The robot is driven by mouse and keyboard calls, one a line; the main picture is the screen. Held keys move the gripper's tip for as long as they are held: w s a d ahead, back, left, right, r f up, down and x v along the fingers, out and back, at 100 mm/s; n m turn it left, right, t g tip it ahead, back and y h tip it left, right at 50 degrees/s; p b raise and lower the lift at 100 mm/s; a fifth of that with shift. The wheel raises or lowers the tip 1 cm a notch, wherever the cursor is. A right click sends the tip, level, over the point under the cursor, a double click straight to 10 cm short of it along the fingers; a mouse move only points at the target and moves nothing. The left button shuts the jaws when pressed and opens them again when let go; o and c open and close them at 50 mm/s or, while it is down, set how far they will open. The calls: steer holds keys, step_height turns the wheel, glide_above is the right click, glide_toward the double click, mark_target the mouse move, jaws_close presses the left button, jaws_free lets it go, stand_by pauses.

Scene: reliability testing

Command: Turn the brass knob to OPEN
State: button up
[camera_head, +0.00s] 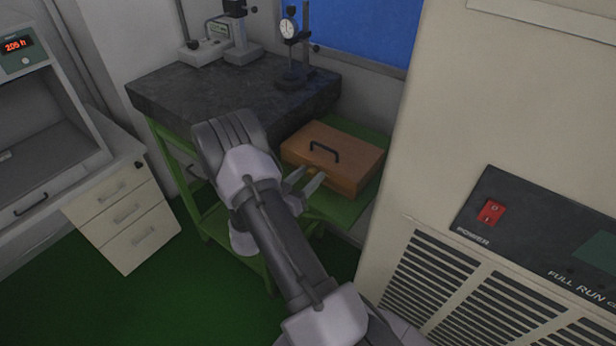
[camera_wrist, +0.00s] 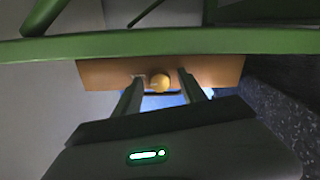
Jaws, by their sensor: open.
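The brass knob (camera_wrist: 160,82) is on the orange-brown face of a wooden case (camera_wrist: 105,72) in the wrist view. The case also shows in the head view (camera_head: 355,165), with a dark handle on top. A small yellowish bit of the knob (camera_head: 316,171) shows by my fingertips there. My gripper (camera_head: 309,178) is open in front of the case. In the wrist view my gripper's fingers (camera_wrist: 161,76) lie to the left and right of the knob, with a visible gap on each side. I cannot tell how deep they reach around it. No OPEN mark is readable.
The case sits on a green shelf (camera_head: 340,208) beside a dark granite table (camera_head: 170,95) with a dial gauge stand (camera_head: 290,50). A large beige cabinet (camera_head: 430,160) with a red power switch stands close on the right. Green floor (camera_head: 170,290) is clear at left.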

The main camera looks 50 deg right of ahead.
steer(key=shift+c, duration=0.4)
jaws_close()
steer(key=n+b, duration=0.1)
steer(key=n, duration=0.7)
steer(key=shift+n, duration=0.3)
steer(key=n, duration=0.4)
steer(key=shift+n+p, duration=0.3)
steer(key=shift+p, duration=0.1)
steer(key=shift+n+p, duration=0.5)
steer(key=shift+n, duration=1.8)
steer(key=shift+f, duration=0.1)
